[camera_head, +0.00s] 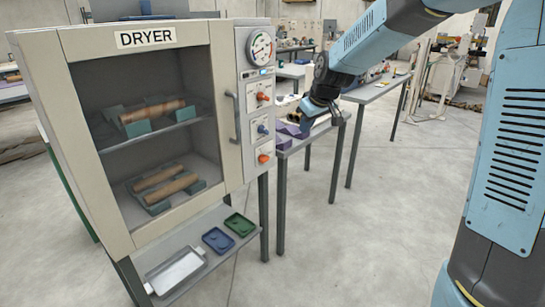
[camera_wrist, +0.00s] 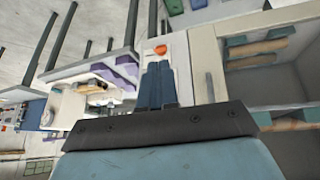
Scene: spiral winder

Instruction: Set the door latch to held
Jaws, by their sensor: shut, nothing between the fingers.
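The dryer (camera_head: 150,225) stands at the left with a tall handle (camera_head: 234,116) on its front. Its side panel holds a round gauge (camera_head: 260,49) and three controls: an upper orange-red one (camera_head: 263,97), a middle blue one (camera_head: 263,130) and a lower orange one (camera_head: 263,158). Their labels are too small to read, so I cannot tell which is the door latch. My gripper (camera_head: 298,118) is to the right of the panel, apart from it. In the wrist view my gripper (camera_wrist: 158,70) is shut and empty, its fingers covering part of the panel. An orange knob (camera_wrist: 160,49) shows just beyond the fingertips.
Brown rolls on green cradles lie on the dryer's two shelves. A lower shelf carries a white tray (camera_head: 178,270), a blue tray (camera_head: 218,240) and a green tray (camera_head: 240,224). A table (camera_head: 312,138) with purple holders stands behind my gripper. The floor at centre is clear.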

